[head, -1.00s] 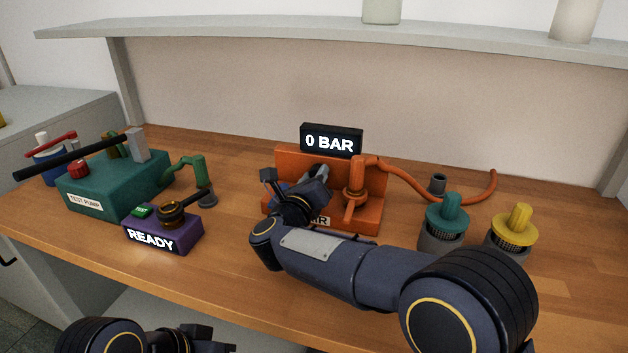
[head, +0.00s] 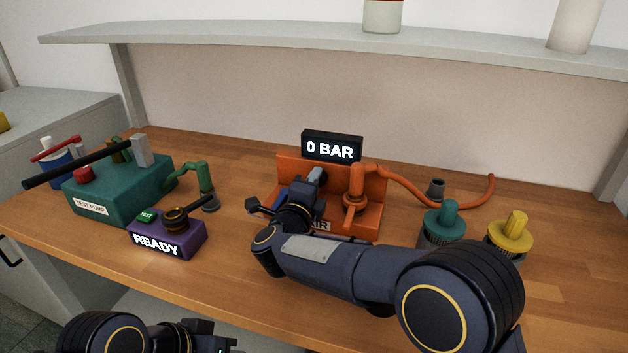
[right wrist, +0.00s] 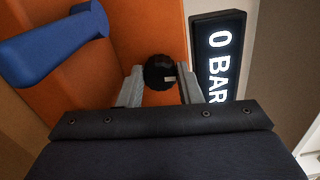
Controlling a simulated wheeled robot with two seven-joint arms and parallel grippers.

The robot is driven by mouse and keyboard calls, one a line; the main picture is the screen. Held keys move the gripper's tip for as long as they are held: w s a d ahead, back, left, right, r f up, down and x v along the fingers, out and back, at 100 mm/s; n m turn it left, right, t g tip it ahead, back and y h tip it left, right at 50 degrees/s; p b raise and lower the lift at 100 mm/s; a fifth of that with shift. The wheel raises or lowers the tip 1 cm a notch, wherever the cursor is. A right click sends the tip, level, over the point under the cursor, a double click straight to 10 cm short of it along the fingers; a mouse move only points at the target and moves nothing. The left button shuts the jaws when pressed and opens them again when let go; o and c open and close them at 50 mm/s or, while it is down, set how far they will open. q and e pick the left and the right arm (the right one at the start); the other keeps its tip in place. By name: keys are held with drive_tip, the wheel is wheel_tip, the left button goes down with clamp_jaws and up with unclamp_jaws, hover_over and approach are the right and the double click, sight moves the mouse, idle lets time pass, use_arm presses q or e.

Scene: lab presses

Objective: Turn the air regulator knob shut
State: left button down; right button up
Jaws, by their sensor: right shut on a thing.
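The orange air regulator panel (head: 330,170) stands on the bench under a black display reading 0 BAR (head: 332,146). My right gripper (head: 314,180) is at the panel's left part and hides the knob in the head view. In the right wrist view the black round knob (right wrist: 159,72) with a small pale mark sits between the fingers of my right gripper (right wrist: 160,88), which is shut on it. A blue lever (right wrist: 55,45) is beside it at the upper left. My left gripper (head: 210,338) is at the bottom edge of the head view, and its fingers are unclear.
A green test pump (head: 120,190) with a black handle and a purple box reading READY (head: 165,240) stand at the left. An orange hose (head: 430,192) runs right from the panel. Teal (head: 444,222) and yellow (head: 511,232) capped parts stand at the right. A shelf (head: 330,45) spans above.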

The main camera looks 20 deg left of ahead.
drive_tip(key=shift+n, duration=0.5)
drive_tip(key=o, duration=1)
drive_tip(key=shift+s, duration=0.1)
drive_tip(key=s, duration=0.7)
drive_tip(key=shift+s+a, duration=0.15)
drive_tip(key=shift+s, duration=0.2)
drive_tip(key=shift+s, duration=0.1)
